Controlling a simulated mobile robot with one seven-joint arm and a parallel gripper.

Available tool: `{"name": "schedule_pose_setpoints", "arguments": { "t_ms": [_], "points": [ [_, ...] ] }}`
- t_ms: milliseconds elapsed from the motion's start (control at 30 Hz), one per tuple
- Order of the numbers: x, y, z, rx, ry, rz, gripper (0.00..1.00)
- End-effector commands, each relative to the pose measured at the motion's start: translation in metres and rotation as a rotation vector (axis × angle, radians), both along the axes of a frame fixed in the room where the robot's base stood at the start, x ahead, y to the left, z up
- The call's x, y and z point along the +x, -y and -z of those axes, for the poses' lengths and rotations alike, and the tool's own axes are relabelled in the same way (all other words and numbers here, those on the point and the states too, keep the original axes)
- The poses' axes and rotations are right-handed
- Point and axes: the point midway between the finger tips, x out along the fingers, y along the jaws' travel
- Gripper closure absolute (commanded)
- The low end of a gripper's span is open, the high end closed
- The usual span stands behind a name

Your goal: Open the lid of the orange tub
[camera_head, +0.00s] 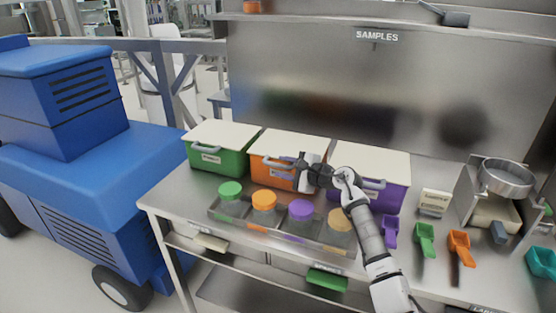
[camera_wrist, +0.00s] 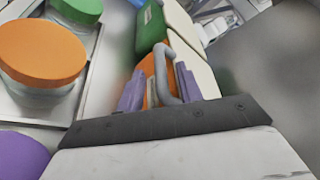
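The orange tub (camera_head: 262,168) stands on the steel bench between a green and a purple tub. Its white lid (camera_head: 290,143) lies flat on top. My gripper (camera_head: 297,163) is at the tub's front, by its grey handle. In the wrist view my gripper (camera_wrist: 159,88) has its two purple-grey fingers apart. The grey handle (camera_wrist: 165,62) comes in between them, closer to the right finger. I cannot tell whether it touches that finger. A strip of the orange tub (camera_wrist: 148,68) shows behind the fingers. My gripper and wrist hide part of the tub's front in the head view.
The green tub (camera_head: 214,162) is left and the purple tub (camera_head: 392,197) right. A tray (camera_head: 282,238) with several jars sits close in front of my gripper. Coloured scoops, including a green one (camera_head: 425,236), lie to the right. A steel back panel (camera_head: 350,90) rises behind the tubs.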

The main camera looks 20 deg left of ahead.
Motion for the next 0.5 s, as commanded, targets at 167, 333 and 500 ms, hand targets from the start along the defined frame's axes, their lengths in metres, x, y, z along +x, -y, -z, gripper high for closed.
{"name": "schedule_pose_setpoints", "arguments": {
  "t_ms": [167,333,500],
  "points": [
    [0.008,-0.021,0.004,0.0,-0.002,-0.001,0.64],
    [0.01,-0.027,0.006,0.001,-0.001,0.001,0.64],
    [0.011,-0.027,0.007,0.002,0.0,0.001,0.64]
  ]
}}
